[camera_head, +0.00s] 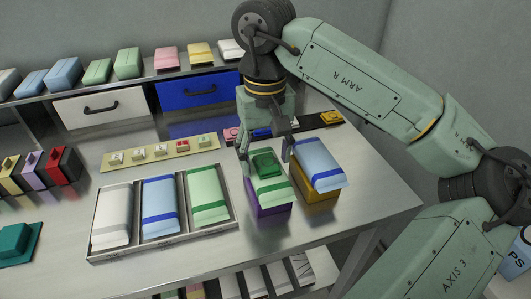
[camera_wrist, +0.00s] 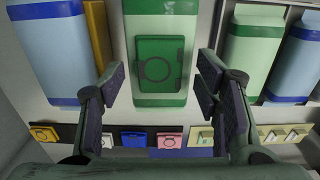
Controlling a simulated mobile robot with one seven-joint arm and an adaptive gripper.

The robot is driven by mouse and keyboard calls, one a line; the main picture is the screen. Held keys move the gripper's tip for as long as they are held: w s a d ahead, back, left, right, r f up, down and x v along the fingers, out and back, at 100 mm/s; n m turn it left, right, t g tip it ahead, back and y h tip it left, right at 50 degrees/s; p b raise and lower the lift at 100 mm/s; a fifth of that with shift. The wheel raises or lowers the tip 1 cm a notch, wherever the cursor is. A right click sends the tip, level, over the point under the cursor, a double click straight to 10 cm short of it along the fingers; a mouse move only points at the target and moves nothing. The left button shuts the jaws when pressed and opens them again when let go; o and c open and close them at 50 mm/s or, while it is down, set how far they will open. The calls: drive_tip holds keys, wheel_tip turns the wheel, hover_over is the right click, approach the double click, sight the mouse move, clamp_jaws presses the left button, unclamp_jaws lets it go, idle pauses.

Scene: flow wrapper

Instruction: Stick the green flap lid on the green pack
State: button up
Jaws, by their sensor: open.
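The green pack (camera_head: 272,194) lies on a purple stand (camera_head: 268,211) near the middle of the table. The dark green flap lid (camera_head: 265,162) rests on the pack's top face. In the wrist view the lid (camera_wrist: 160,62) lies flat and roughly square on the pack (camera_wrist: 160,100), with a ring outline on it. My gripper (camera_head: 266,160) is open above the pack. In the wrist view its fingers (camera_wrist: 161,80) stand apart on both sides of the lid, with visible gaps to it.
A blue pack (camera_head: 320,165) on an orange stand is close on the right. A tray (camera_head: 163,241) with white, blue and green packs stands on the left. Behind are a dark strip (camera_wrist: 63,138) with flap lids and a beige strip (camera_head: 160,153) with small pieces.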

wheel_tip(320, 180, up, 12)
idle(0.7)
